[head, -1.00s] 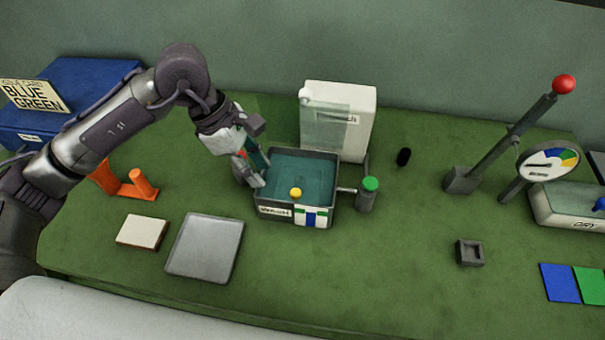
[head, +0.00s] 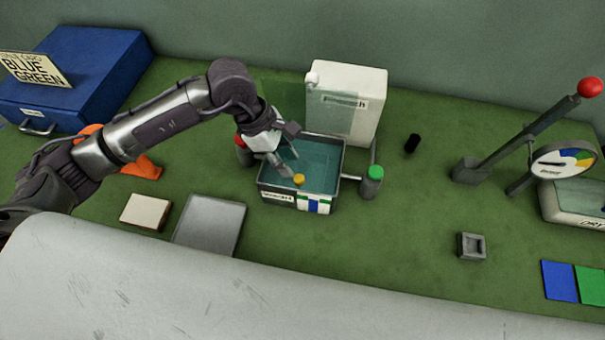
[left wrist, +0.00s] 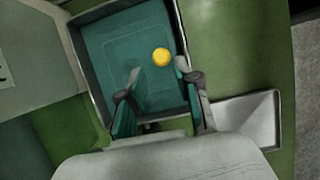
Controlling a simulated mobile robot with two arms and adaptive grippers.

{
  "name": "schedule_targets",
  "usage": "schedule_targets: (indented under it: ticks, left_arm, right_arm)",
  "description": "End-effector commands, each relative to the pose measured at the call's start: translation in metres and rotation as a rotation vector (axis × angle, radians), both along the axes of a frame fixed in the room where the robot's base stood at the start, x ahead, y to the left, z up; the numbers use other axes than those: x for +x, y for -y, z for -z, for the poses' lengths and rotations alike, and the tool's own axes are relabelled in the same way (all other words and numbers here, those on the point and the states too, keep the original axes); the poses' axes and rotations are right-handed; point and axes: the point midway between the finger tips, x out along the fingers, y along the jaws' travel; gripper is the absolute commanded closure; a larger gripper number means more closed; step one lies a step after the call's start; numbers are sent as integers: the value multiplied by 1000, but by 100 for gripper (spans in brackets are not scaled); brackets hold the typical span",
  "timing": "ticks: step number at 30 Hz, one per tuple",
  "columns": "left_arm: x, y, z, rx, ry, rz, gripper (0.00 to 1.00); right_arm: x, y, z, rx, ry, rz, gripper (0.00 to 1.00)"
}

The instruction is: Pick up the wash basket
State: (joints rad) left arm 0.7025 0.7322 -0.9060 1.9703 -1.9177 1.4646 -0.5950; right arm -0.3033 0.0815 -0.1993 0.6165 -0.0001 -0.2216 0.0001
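A grey-walled basin (head: 333,184) with teal liquid or floor stands mid-table, with a label and blue, green and white patches on its front. A yellow round knob (head: 299,179) shows inside it near the front wall; it also shows in the left wrist view (left wrist: 161,57). I cannot make out a separate basket under the knob. My left gripper (head: 285,164) reaches into the basin from the left, just behind the knob. In the left wrist view its fingers (left wrist: 158,72) are apart, with the knob just past the tips and nothing between them. My right gripper is not in view.
A white box (head: 365,105) stands behind the basin, and a green-capped bottle (head: 371,185) stands right of it. A grey tray (head: 209,225) and pale block (head: 146,212) lie front left. A red-knobbed lever (head: 525,130) and dial stand right.

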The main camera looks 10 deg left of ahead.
Motion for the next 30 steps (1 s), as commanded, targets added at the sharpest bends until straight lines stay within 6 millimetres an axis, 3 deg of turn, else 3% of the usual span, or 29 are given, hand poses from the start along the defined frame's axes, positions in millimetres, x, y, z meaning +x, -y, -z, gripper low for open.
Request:
schedule_targets:
  ticks: [6,12,18,19,24,30]
  left_arm:
    - [-2,12,24,0,-7,1,67]
    - [-1,19,45,-1,-3,1,67]
    - [-1,19,47,-1,-2,1,67]
    - [-1,19,47,0,-2,1,69]
    - [-1,19,47,0,-2,1,97]
    - [0,19,46,-1,-1,0,100]
  right_arm:
    - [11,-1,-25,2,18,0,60]
    - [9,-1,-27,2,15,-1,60]
    - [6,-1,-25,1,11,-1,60]
    - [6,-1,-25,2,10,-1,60]
    - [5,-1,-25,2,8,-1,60]
    - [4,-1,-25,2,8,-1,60]
